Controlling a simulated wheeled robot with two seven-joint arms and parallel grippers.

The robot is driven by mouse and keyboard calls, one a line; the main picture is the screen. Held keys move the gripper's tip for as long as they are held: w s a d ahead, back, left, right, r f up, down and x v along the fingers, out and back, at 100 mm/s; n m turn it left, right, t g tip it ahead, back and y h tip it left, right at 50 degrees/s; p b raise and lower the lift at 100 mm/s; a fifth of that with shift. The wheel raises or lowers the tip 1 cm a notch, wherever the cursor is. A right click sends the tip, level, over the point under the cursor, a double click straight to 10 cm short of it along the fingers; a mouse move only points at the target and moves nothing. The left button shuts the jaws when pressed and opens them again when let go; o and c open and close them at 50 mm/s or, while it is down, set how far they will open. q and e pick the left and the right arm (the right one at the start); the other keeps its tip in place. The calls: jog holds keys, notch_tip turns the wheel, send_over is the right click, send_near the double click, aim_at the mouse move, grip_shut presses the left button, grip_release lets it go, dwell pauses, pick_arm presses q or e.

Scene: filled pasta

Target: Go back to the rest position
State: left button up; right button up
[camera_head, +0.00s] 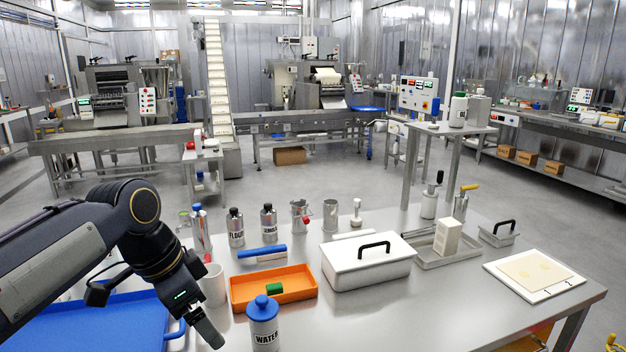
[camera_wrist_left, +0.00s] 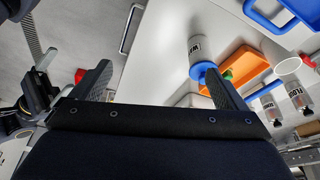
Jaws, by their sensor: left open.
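My left arm (camera_head: 145,215) comes in from the left in the head view and bends down at its wrist. My left gripper (camera_head: 209,335) hangs over the near left part of the steel table (camera_head: 420,315), between the blue tray and the water bottle. In the left wrist view its two fingers (camera_wrist_left: 160,85) stand wide apart with nothing between them. The water bottle (camera_head: 263,325) with a blue cap is to the right of the gripper; its blue cap shows behind one finger in the wrist view. I cannot make out my right gripper.
A blue tray (camera_head: 95,325) lies below my left arm. An orange tray (camera_head: 235,297), a white mug (camera_head: 213,285) and a lidded white box (camera_head: 340,270) stand nearby. Flour (camera_head: 236,228) and other containers line the back.

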pick_arm(q)
jog(key=s+a+f+n+t+p, duration=0.1)
jog(key=s+f+n, duration=0.3)
jog(key=s, duration=0.5)
jog(key=s+a+f+n+t+p, duration=0.1)
jog(key=s+f+n+t+p, duration=0.1)
jog(key=s+f+n, duration=0.3)
jog(key=s+n, duration=0.3)
jog(key=s, duration=0.2)
jog(key=shift+a+f+t+h+p, duration=0.15)
jog(key=shift+a+t+h+p, duration=0.15)
jog(key=shift+a+h, duration=0.1)
pick_arm(e)
jog(key=s+d+r+n+t+h, duration=0.1)
jog(key=s+d+n+t+h, duration=0.2)
jog(key=s+d+n+h, duration=0.4)
jog(key=s+d+h, duration=0.2)
jog(key=d, duration=0.4)
jog(key=shift+s+d+r+n+h, duration=0.2)
jog(key=shift+d+r+n+h, duration=0.05)
jog(key=shift+n+h, duration=0.05)
